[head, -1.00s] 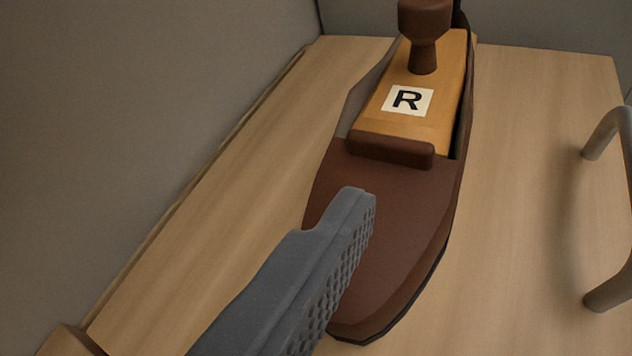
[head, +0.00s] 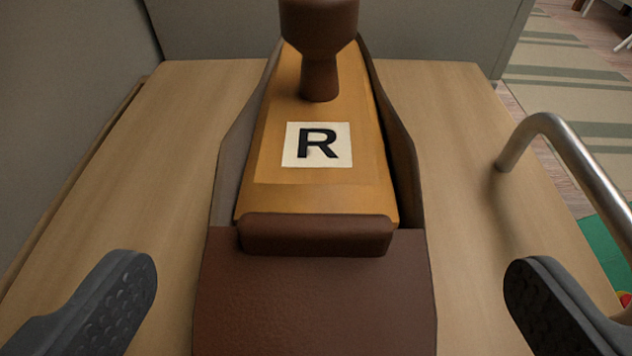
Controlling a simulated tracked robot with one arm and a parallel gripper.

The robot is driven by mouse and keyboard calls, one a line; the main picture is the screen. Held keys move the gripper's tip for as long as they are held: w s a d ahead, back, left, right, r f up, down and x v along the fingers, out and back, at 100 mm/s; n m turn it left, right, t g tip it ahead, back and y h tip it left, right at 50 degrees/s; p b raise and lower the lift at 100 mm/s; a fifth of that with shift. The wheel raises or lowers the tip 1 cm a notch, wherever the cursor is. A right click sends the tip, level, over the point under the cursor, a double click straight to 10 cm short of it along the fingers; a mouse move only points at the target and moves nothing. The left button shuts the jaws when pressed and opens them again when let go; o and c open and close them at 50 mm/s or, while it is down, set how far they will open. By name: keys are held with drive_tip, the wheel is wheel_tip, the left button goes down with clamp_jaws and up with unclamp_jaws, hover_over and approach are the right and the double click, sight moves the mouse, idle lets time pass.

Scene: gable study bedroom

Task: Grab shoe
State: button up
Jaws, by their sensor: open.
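The shoe (head: 315,295) is dark brown and lies on a light wooden surface, in the middle of the head view with its front part nearest me. A tan wooden insert (head: 275,175) with a white label marked R (head: 317,145) and a dark brown knob (head: 319,45) sits in its opening. My gripper (head: 330,285) is open, with one dark grey finger to the left of the shoe and one to the right. Both fingers appear apart from the shoe. The shoe's front end is cut off by the bottom edge of the view.
The light wooden surface (head: 130,170) has bare room on both sides of the shoe. A curved metal handle (head: 550,125) stands at the right. Grey walls are at the left and back. A striped rug (head: 575,75) shows beyond, at upper right.

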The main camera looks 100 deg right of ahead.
sight(320, 198)
drive_tip(key=shift+r+b+x, duration=0.15)
drive_tip(key=shift+b+x, duration=0.25)
drive_tip(key=shift+x, duration=1.1)
drive_tip(key=shift+r+b+x, duration=0.15)
drive_tip(key=shift+b+x, duration=0.25)
drive_tip(key=shift+x, duration=1.1)
drive_tip(key=shift+w+d, duration=0.2)
drive_tip(key=c, duration=1.2)
drive_tip(key=shift+r, duration=0.1)
drive_tip(key=shift+c, duration=0.2)
